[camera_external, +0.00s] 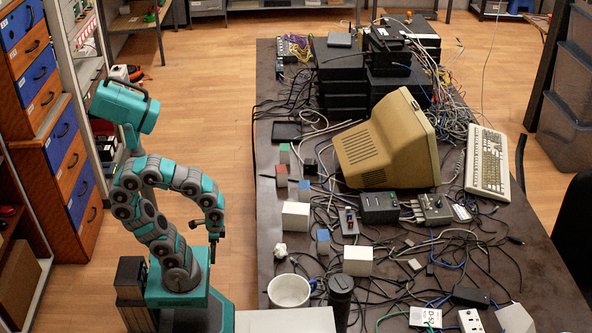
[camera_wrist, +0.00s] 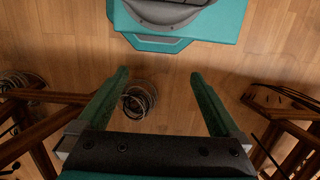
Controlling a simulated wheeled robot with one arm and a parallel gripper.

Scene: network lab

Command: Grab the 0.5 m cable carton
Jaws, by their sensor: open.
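Several small cartons stand on the dark table in the external view: one with a green face (camera_external: 284,153), one with a red face (camera_external: 281,175), one with a blue face (camera_external: 304,190), another with a blue face (camera_external: 322,241), and larger white ones (camera_external: 295,216) (camera_external: 357,261). Their labels are too small to read, so I cannot tell which is the 0.5 m cable carton. My gripper (camera_external: 214,247) hangs left of the table, apart from all of them. In the wrist view my gripper (camera_wrist: 158,75) is open and empty, with its fingers pointing over the wooden floor.
The dark table (camera_external: 480,268) is crowded with cables, a beige monitor (camera_external: 385,150), a keyboard (camera_external: 488,160) and stacked black boxes (camera_external: 342,75). A cable coil (camera_wrist: 139,98) lies on the floor.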

